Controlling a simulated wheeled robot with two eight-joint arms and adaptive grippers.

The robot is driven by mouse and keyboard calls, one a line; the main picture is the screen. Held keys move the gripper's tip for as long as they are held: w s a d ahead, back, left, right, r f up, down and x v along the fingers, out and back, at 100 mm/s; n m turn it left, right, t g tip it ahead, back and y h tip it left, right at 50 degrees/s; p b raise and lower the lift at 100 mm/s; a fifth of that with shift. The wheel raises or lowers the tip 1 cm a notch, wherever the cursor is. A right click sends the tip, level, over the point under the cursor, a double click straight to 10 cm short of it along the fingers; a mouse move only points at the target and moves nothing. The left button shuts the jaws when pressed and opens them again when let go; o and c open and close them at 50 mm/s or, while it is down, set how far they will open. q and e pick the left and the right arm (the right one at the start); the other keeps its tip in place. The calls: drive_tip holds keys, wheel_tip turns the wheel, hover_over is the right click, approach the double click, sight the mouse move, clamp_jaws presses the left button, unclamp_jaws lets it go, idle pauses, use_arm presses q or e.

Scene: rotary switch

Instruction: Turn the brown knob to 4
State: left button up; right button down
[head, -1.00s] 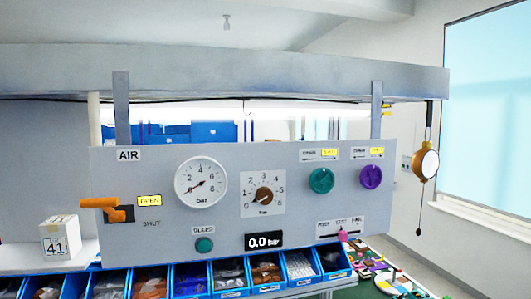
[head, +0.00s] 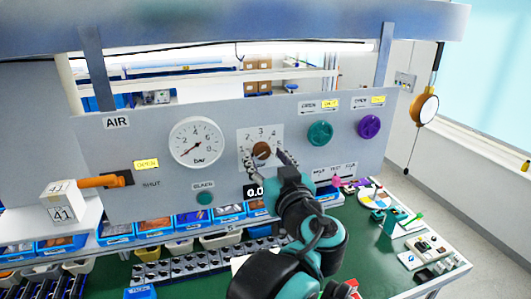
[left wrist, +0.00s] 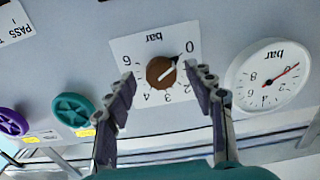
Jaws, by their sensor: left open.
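The brown knob (head: 262,150) sits on a white dial plate (head: 245,134) marked 0 to 6 bar. My left gripper (head: 266,160) is in front of the dial. In the left wrist view its open fingers (left wrist: 166,88) stand on either side of the knob, apart from it, with nothing between them. The fingers hide part of the dial's edges, including the 1. My right gripper is not in view.
The pressure gauge (head: 197,142) is left of the dial. The green knob (head: 320,133) and purple knob (head: 369,126) are to the right. An orange lever (head: 100,182) sticks out at left. Blue bins (head: 157,226) line the bench below the panel.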

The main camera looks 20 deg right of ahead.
use_arm(q)
drive_tip(key=shift+w, duration=0.35)
drive_tip(key=shift+a, duration=0.1)
drive_tip(key=c, duration=1.2)
drive_tip(key=shift+o, duration=0.2)
